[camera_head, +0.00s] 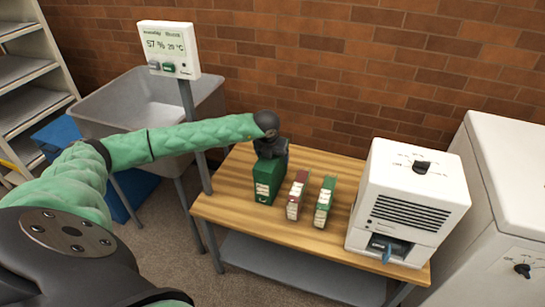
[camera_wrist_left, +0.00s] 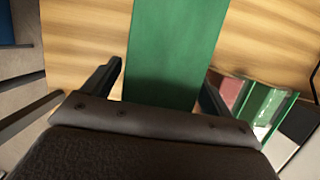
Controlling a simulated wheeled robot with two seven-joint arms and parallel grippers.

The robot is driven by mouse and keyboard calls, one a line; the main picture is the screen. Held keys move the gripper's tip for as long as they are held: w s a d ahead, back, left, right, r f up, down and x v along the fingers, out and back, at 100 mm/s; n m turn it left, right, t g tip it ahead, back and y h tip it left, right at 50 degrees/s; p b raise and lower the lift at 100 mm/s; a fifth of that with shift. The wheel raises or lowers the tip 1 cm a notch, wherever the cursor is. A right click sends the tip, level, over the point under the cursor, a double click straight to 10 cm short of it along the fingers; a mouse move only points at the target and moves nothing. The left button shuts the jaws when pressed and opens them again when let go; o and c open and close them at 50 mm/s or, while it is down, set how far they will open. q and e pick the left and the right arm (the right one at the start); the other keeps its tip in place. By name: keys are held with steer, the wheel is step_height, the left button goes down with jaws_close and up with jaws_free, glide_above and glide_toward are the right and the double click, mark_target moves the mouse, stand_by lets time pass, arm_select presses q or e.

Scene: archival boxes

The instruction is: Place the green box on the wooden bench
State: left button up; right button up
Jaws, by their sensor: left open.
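A large green box (camera_head: 266,187) with a pale label stands upright on the wooden bench (camera_head: 247,220), near its left end. My left gripper (camera_head: 272,152) is right above it, with the arm reaching in from the left. In the left wrist view, the green box (camera_wrist_left: 172,50) runs between the two open fingers of the left gripper (camera_wrist_left: 160,88). A gap shows beside the left finger; I cannot tell whether the right finger touches the box. My right gripper is not in view.
A dark red box (camera_head: 295,200) and a slimmer green box (camera_head: 324,204) stand to the right. A white machine (camera_head: 412,195) fills the bench's right end. A display on a post (camera_head: 168,48) and a grey basin (camera_head: 110,105) are left. A brick wall is behind.

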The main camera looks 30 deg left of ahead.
arm_select(q)
steer(key=b+v, duration=0.1)
steer(key=v, duration=0.9)
steer(key=shift+s+r+b, duration=0.1)
steer(key=shift+r+b, duration=0.25)
steer(key=shift+s+d+r, duration=0.1)
steer(key=shift+s+r, duration=0.15)
steer(key=shift+r, duration=0.35)
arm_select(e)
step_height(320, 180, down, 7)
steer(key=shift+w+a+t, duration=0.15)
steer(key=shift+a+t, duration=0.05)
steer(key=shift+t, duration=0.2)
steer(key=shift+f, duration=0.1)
